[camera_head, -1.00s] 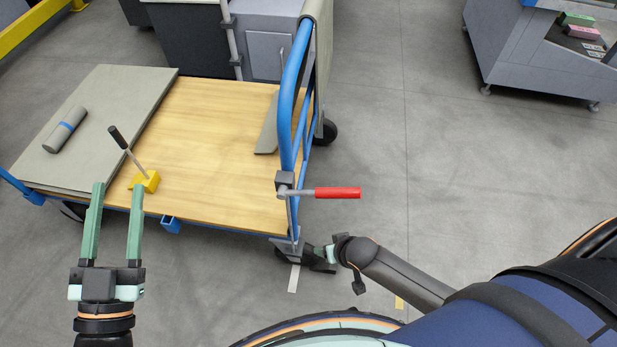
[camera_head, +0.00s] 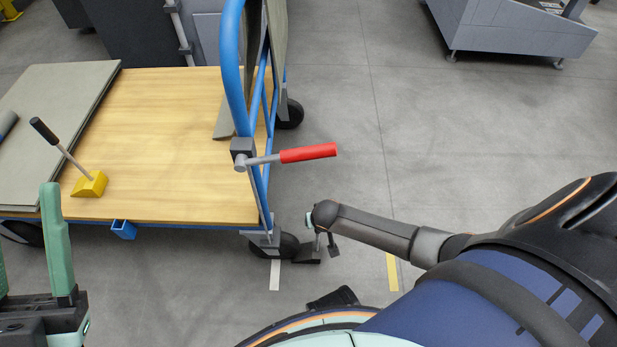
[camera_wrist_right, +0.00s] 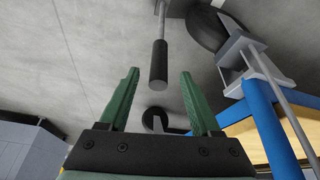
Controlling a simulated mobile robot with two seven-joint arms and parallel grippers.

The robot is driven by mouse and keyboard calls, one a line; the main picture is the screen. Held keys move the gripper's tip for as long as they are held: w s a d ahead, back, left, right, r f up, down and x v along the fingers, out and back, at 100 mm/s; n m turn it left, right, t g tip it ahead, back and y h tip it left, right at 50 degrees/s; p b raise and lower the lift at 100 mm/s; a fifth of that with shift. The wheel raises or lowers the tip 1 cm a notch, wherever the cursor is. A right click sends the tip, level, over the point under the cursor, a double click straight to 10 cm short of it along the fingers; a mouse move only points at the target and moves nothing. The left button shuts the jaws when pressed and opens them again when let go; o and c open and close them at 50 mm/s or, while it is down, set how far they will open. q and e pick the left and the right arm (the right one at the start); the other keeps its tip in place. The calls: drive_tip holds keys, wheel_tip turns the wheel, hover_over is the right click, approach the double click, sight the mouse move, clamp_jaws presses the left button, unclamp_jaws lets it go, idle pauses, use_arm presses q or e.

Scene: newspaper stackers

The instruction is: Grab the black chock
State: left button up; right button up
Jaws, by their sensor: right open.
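The black chock (camera_head: 307,254) lies on the floor by the cart's near right wheel, partly hidden by my right arm. In the right wrist view its black handle (camera_wrist_right: 158,64) on a thin grey rod points toward my right gripper (camera_wrist_right: 159,74). The right gripper's green fingers are open, with the handle's end between or just beyond them; I cannot tell which. In the head view the right gripper (camera_head: 313,223) is mostly hidden behind its wrist, above the chock. My left gripper (camera_head: 28,245) is open and empty at the lower left, partly out of frame.
A blue-framed cart (camera_head: 232,80) with a wooden deck (camera_head: 165,140) stands at left. It carries grey sheets (camera_head: 50,115) and a yellow chock (camera_head: 90,184) with a black handle. A red-handled lever (camera_head: 308,153) sticks out over the floor. Open floor lies to the right.

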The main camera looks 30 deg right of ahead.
drive_tip(key=b+x, duration=0.3)
drive_tip(key=x, duration=0.1)
drive_tip(key=shift+d, duration=0.15)
drive_tip(key=shift+w+f+b, duration=0.3)
drive_tip(key=shift+f+b, duration=0.25)
drive_tip(key=shift+f, duration=0.05)
clamp_jaws()
drive_tip(key=shift+r, duration=0.1)
idle(0.8)
